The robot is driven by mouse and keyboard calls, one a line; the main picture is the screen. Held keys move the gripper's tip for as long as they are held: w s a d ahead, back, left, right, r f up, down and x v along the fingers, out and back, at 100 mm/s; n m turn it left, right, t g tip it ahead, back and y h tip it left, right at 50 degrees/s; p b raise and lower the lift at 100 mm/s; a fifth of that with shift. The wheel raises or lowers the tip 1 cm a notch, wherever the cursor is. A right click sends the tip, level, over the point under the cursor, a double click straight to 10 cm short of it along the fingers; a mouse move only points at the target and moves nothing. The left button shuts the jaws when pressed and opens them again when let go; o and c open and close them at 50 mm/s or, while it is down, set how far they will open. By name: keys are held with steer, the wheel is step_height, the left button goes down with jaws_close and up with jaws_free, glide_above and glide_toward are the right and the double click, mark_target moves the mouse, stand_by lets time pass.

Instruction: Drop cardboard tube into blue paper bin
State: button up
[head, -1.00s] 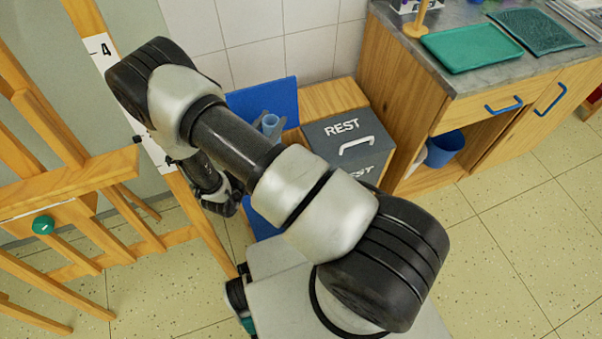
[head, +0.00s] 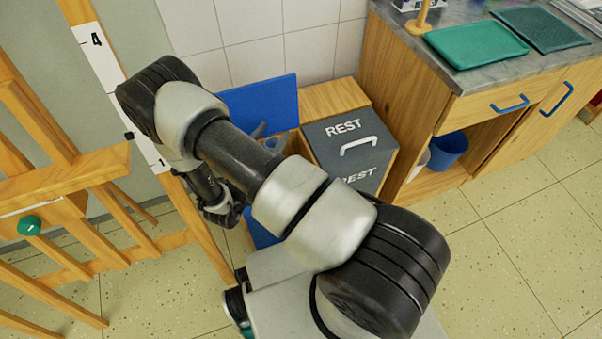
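The blue paper bin stands against the wall beside a grey-topped bin. Its blue lid (head: 262,103) is raised, and a strip of its blue front (head: 262,236) shows below my arm. My arm crosses in front and hides most of the bin. A small light-blue, rounded thing (head: 271,144) shows at the bin's opening; I cannot tell what it is. I cannot make out a cardboard tube. The dark end of my arm, where my gripper (head: 232,212) is, hangs left of the bin's front. Its fingers cannot be made out.
The grey bin (head: 347,132) marked REST is directly right of the blue one. A counter with a green tray (head: 476,44) and a blue bucket (head: 448,150) underneath is right. Floor at lower right is clear.

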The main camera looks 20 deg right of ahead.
steer(key=shift+o, duration=0.4)
steer(key=p+v, duration=0.2)
steer(key=v, duration=1.5)
steer(key=shift+s+a, duration=0.2)
